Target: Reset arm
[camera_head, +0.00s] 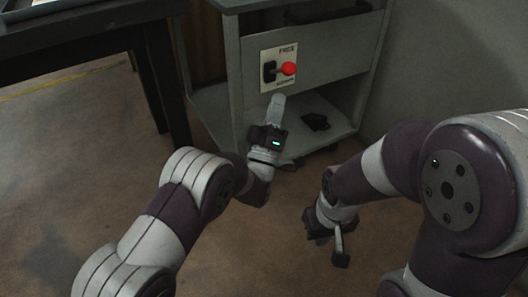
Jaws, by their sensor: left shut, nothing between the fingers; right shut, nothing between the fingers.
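My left gripper (277,103) is shut and empty. It points up and away in front of the grey cart, just below the switch panel (278,67) with its red knob (289,68). My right gripper (341,253) is shut and empty. It hangs low over the floor, right of and nearer than the left one, pointing down.
The grey cart (234,75) stands ahead, with a small dark object (315,121) on its lower shelf. A dark table (90,38) is at the upper left. A grey wall (460,60) closes the right. The brown floor (75,150) at left is clear.

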